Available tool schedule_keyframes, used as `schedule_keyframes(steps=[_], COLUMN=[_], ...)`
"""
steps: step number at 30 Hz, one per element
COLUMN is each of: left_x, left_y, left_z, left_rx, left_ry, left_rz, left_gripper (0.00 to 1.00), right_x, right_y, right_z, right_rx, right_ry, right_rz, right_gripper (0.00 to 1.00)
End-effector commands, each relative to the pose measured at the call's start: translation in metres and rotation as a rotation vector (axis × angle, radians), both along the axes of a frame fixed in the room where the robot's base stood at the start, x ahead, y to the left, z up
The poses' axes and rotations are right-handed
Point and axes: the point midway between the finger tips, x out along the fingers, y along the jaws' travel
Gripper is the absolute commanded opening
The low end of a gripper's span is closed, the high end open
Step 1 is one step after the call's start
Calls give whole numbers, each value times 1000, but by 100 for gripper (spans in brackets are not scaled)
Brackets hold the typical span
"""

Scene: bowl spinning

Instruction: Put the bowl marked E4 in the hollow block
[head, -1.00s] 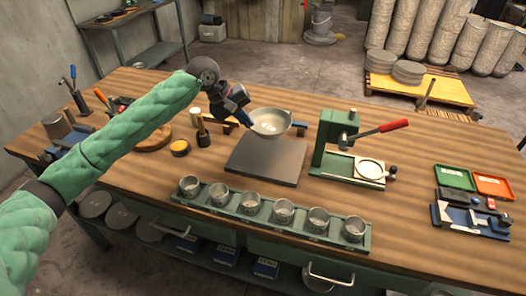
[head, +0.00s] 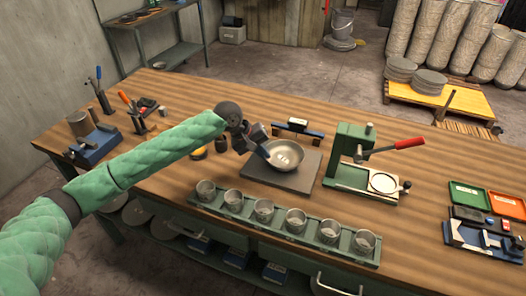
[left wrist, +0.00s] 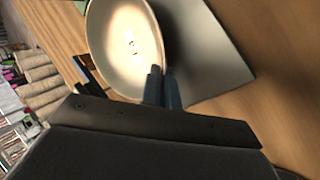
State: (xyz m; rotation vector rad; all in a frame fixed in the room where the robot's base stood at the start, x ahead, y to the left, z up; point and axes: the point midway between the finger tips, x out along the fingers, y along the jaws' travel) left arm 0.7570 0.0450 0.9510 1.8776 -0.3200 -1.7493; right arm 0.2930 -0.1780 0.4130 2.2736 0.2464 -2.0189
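A pale metal bowl (head: 287,153) is in my left gripper (head: 266,154), which is shut on its left rim. The bowl is roughly level, over or on the dark grey square slab (head: 300,182); I cannot tell whether it touches. In the left wrist view the bowl (left wrist: 122,40) shows its inside with small dark marks, too small to read. The two fingertips (left wrist: 163,84) are close together at its rim, with the slab (left wrist: 205,55) behind. I cannot make out a hollow block for certain; my arm hides part of the table's left side. My right gripper is out of view.
A green row of metal cups (head: 279,232) stands in front of the slab. A green press with a red handle (head: 352,150) stands to its right. A blue-ended stand (head: 298,128) is behind it. Green and orange trays (head: 470,197) lie far right.

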Motion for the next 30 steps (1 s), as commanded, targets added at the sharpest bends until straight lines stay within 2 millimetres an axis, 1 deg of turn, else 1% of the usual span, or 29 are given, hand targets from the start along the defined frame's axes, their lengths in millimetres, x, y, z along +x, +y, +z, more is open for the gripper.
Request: schedule_keyframes(steps=[12, 14, 15, 16, 26, 29, 30], left_x=[0, 0, 0, 0, 0, 0, -1], left_y=[0, 0, 0, 0, 0, 3, 6], left_z=[-2, -3, -3, -3, -2, 3, 7], left_rx=[0, 0, 0, 0, 0, 0, 0], left_ry=[0, 0, 0, 0, -1, -1, -1], left_rz=[0, 0, 0, 0, -1, 0, 0], left_gripper=[0, 12, 20, 24, 24, 24, 24], right_x=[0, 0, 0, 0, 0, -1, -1], right_y=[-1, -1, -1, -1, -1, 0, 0], right_z=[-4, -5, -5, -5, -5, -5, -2], right_rx=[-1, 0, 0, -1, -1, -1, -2], right_ry=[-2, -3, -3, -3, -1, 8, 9], right_rz=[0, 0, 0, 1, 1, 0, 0], right_gripper=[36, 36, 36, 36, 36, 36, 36])
